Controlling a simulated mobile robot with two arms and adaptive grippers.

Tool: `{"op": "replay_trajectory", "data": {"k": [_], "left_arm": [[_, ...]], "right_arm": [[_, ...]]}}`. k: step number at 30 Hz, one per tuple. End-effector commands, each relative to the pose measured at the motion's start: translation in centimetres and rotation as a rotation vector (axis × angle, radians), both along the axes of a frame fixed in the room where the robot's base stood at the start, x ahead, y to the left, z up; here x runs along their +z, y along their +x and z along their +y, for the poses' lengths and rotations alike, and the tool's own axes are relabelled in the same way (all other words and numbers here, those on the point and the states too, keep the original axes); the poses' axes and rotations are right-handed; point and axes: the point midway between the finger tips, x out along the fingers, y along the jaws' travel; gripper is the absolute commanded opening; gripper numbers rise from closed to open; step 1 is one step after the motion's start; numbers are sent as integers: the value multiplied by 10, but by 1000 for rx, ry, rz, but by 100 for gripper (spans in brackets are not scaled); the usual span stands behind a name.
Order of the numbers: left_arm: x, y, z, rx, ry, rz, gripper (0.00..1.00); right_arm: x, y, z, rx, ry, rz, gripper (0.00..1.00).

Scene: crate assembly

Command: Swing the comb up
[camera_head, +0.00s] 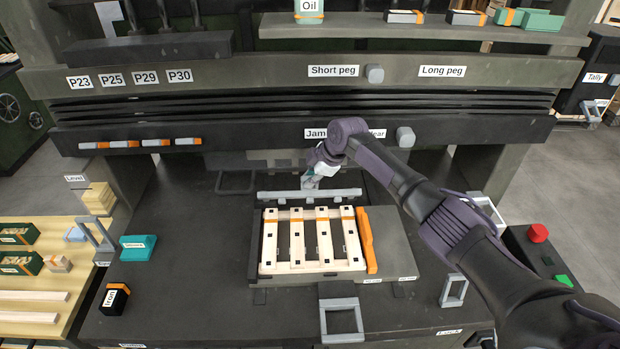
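A light grey bar (285,195), which looks like the comb, lies low across the back edge of the crate panel (312,265). The panel is made of pale slats with dark square holes and orange marks, lying flat on the dark bench. My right arm reaches in from the right, and my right gripper (313,181) is at the middle of the bar, just above or touching it; I cannot tell which. Its fingers are small and partly hidden by the wrist, so their opening is unclear. My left gripper is not in view.
An orange strip (367,240) stands along the panel's right side. Grey handles stand at the front (341,320), right (454,290) and left (99,235). A teal block (138,248) and dark Iron block (115,299) sit left. A dark machine beam (230,132) overhangs the back.

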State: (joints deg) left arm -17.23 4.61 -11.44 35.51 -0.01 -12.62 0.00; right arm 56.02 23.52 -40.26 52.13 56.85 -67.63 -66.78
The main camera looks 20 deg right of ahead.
Motion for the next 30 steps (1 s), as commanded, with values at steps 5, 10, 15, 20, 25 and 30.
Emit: {"op": "replay_trajectory", "data": {"k": [5,10,15,20,25,30], "left_arm": [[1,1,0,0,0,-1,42],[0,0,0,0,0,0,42],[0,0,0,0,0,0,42],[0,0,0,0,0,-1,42],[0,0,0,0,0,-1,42],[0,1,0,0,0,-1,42]], "right_arm": [[9,4,1,-1,7,-17,39],[6,3,0,-1,5,-11,40],[6,2,0,0,3,-9,40],[21,-5,-6,1,2,-11,40],[52,-20,-17,-1,0,-13,40],[83,-33,-26,0,3,-14,40]]}}
